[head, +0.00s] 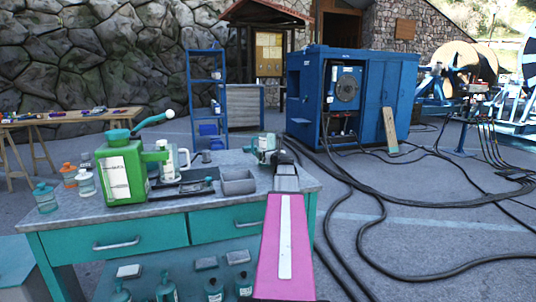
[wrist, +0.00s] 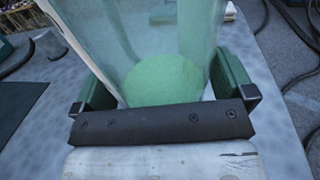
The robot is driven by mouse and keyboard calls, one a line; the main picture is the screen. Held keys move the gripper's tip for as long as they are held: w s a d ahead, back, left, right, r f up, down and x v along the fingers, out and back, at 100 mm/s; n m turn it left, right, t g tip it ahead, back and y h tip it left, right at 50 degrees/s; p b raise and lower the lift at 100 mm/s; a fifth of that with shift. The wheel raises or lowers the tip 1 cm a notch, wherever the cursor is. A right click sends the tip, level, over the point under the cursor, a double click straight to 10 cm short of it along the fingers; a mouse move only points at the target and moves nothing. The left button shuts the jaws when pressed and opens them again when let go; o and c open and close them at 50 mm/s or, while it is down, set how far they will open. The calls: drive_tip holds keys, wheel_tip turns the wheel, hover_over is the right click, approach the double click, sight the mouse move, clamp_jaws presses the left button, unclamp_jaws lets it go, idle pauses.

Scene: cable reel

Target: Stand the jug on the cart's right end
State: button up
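The jug (head: 266,143), clear with green in it, is at the back of the cart's right end, partly hidden by my gripper. The cart (head: 225,208) is a grey-topped bench with teal drawers. In the wrist view the jug (wrist: 165,35) fills the space between the green fingers of my gripper (wrist: 165,95), which press against its sides. A round green patch shows through its wall. My gripper also shows in the head view (head: 268,155). I cannot tell whether the jug's base touches the cart top.
A large green can (head: 123,172) with a white label stands on the cart's left half, beside small bottles (head: 86,183). A dark tray (head: 185,188) and a grey bin (head: 238,182) lie mid-cart. Black cables (head: 375,215) cover the ground to the right.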

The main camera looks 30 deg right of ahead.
drive_tip(key=shift+s+r, duration=0.1)
drive_tip(key=shift+s, duration=0.1)
drive_tip(key=s, duration=0.7)
drive_tip(key=s+a, duration=0.1)
drive_tip(key=s, duration=0.3)
drive_tip(key=shift+s, duration=0.2)
drive_tip(key=shift+s, duration=0.2)
